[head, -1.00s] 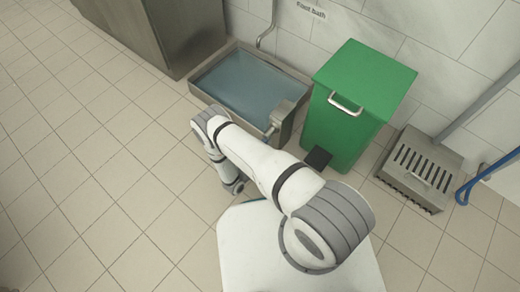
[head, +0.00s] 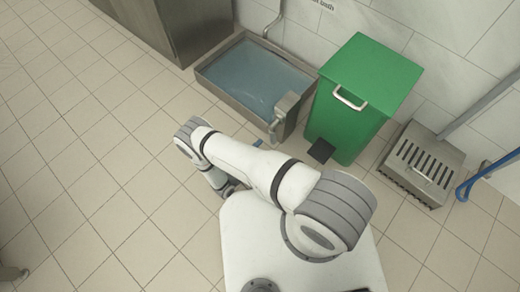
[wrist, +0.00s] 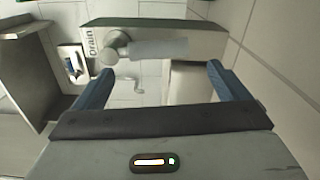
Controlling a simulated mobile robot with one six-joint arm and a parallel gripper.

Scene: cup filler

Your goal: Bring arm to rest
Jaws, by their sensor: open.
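My arm shows in the head view, its elbow bent out to the left and its forearm folding back down beside my white base. The gripper is hidden there or too small to tell. In the wrist view my gripper (wrist: 161,68) is open, its two blue fingers wide apart with nothing held between them. Beyond the fingers is a panel marked "Drain" (wrist: 93,43) with a round grey knob (wrist: 115,42) and a pale handle (wrist: 157,50). They look apart from the fingers.
A foot bath with water (head: 205,82) stands by the wall, a metal tap-like fitting (head: 282,117) on its front right. A green pedal bin (head: 345,125) and a slotted metal box (head: 425,165) stand to the right. Tiled floor (head: 90,150) is clear at left.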

